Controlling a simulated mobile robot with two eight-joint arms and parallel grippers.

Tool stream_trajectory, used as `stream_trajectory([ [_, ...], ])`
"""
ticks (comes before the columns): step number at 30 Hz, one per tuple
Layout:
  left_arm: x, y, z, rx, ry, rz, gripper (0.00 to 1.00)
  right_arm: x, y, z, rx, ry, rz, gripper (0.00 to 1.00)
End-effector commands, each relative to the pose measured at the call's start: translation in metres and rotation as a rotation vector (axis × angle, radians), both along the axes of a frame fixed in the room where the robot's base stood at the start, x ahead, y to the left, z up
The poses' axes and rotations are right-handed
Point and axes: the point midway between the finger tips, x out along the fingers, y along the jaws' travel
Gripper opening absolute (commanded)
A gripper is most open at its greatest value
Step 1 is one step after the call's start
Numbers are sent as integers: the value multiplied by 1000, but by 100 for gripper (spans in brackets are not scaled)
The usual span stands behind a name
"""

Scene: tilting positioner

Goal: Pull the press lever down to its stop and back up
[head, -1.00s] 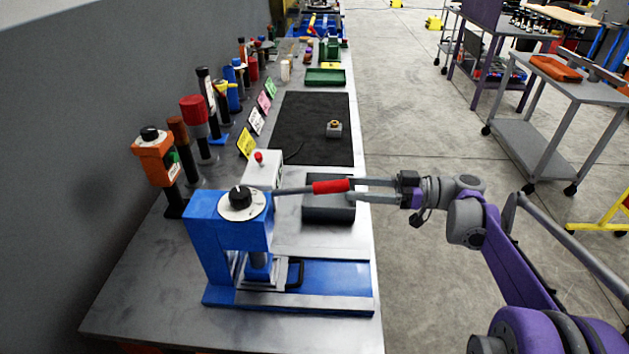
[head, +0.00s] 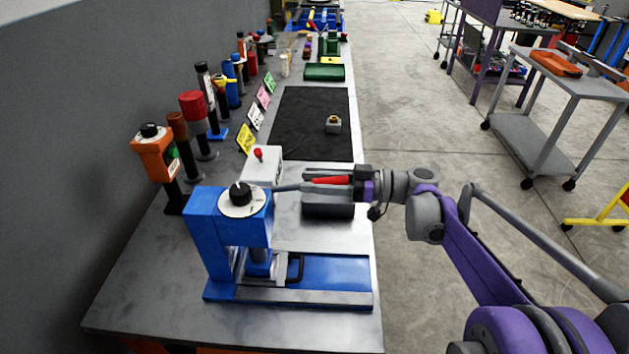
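The blue press (head: 229,217) stands at the front of the bench, with a round dial and black knob (head: 240,195) on top. Its lever (head: 287,188) sticks out to the right, roughly level, and ends in a red grip (head: 332,181). My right gripper (head: 315,181) comes in from the right, with one finger on the far side of the red grip and one on the near side. The fingers look apart; whether they touch the grip is unclear. The grip's right end is hidden by the gripper. My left gripper is out of view.
A white box with a red button (head: 258,154) stands behind the press. Tools on posts line the wall side. A black mat (head: 300,125) with a small part lies farther back.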

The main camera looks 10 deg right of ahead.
Motion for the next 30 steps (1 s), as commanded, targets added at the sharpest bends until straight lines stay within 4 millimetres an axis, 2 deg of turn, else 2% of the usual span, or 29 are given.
stream_trajectory([
  [1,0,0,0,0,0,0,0,0,0,0,0,0,0,39],
  [6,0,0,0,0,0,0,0,0,0,0,0,0,0,9],
  [8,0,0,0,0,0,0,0,0,0,0,0,0,0,0],
  [30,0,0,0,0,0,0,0,0,0,0,0,0,0,0],
])
